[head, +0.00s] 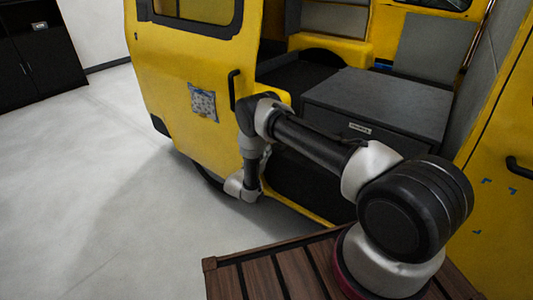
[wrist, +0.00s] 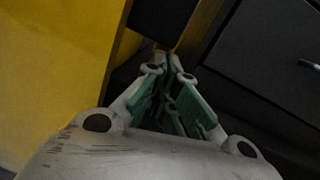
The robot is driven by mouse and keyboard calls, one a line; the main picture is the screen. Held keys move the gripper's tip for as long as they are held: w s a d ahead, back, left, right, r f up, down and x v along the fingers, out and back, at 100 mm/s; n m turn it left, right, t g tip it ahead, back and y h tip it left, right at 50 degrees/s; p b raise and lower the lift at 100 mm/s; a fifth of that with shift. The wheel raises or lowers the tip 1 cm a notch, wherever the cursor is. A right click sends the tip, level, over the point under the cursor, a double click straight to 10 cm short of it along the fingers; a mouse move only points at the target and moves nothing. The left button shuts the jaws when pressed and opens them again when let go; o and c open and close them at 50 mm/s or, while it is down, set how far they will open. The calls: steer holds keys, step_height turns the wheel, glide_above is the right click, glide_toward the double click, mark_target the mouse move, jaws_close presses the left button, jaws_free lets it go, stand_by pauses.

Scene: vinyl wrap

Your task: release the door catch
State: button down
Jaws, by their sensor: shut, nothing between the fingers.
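The yellow door (head: 190,65) of a van is at the left of the head view, with a black handle (head: 234,90) near its right edge. The doorway to its right stands open. My arm reaches to that edge; my gripper is hidden in the head view. In the wrist view my gripper (wrist: 168,62) is shut and empty, its green-padded fingers close together. The fingertips are just below a black block (wrist: 160,20) beside a yellow panel (wrist: 50,70). I cannot tell whether they touch it, or whether this block is the catch.
A dark grey drawer unit (head: 375,105) fills the van interior right of my arm; its front shows in the wrist view (wrist: 265,55). A yellow panel (head: 510,190) stands at the right. A slatted wooden top (head: 270,275) is in front. Grey floor (head: 90,170) is clear at left.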

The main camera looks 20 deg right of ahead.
steer(key=w+d+r+g+y, duration=0.5)
steer(key=d+r+y, duration=0.1)
steer(key=d+r, duration=0.1)
steer(key=shift+r+m+g, duration=0.3)
steer(key=shift+r+m, duration=0.1)
steer(key=shift+r, duration=0.35)
steer(key=shift+w, duration=0.1)
stand_by(0.4)
